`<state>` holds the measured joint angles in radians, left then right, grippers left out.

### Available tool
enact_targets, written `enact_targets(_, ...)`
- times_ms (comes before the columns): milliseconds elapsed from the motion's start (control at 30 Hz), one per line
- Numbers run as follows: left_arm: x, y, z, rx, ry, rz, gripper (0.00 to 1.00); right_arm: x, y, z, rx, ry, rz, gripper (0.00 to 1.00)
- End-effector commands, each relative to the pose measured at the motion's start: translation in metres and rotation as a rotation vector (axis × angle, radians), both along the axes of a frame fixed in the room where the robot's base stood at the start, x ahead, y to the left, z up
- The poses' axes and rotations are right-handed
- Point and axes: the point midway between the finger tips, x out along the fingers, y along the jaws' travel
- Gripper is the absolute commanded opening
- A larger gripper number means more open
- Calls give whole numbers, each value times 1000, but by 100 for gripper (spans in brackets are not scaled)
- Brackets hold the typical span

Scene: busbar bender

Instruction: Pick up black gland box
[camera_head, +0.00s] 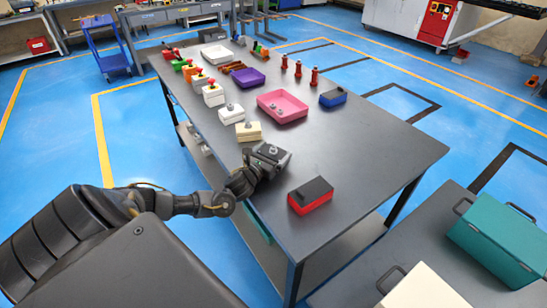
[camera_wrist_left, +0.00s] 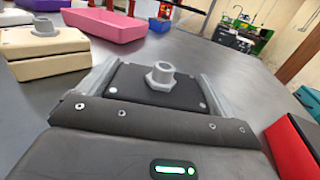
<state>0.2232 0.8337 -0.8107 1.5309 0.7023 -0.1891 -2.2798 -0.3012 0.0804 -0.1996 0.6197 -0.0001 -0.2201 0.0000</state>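The black gland box (camera_wrist_left: 150,90) has a grey hexagonal gland (camera_wrist_left: 160,76) on its dark top, with small pale screws at its corners. It sits between the two grey fingers of my left gripper (camera_wrist_left: 157,92). The fingers lie along its two sides with no clear gap, so the gripper looks shut on it. In the head view, my left gripper (camera_head: 268,156) is at the near left edge of the dark table (camera_head: 350,150). The hand hides most of the box there. Whether the box touches the table is unclear. My right gripper is not in view.
A cream gland box (camera_head: 249,132) stands just behind, and a red box with a black lid (camera_head: 311,195) lies to the right. A pink tray (camera_head: 282,106) and a blue box (camera_head: 333,97) are farther back. The table's right side is bare.

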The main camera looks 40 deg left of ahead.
Motion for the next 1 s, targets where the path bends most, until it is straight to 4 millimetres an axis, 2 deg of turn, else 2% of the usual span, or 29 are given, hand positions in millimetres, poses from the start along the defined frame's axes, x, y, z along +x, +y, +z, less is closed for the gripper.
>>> enact_targets(33,0,0,0,1,1,0,66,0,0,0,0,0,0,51)
enact_targets(100,0,0,0,1,-1,0,60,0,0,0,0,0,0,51)
enact_targets(367,0,0,3,1,-1,0,60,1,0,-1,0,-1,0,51)
enact_targets(467,0,1,9,1,-2,-1,60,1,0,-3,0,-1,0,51)
enact_targets(600,0,1,31,3,-6,-2,60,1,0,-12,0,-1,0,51)
enact_targets(867,-42,33,92,9,1,-4,60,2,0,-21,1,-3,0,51)
enact_targets(1000,-70,56,104,10,6,-3,60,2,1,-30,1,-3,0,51)
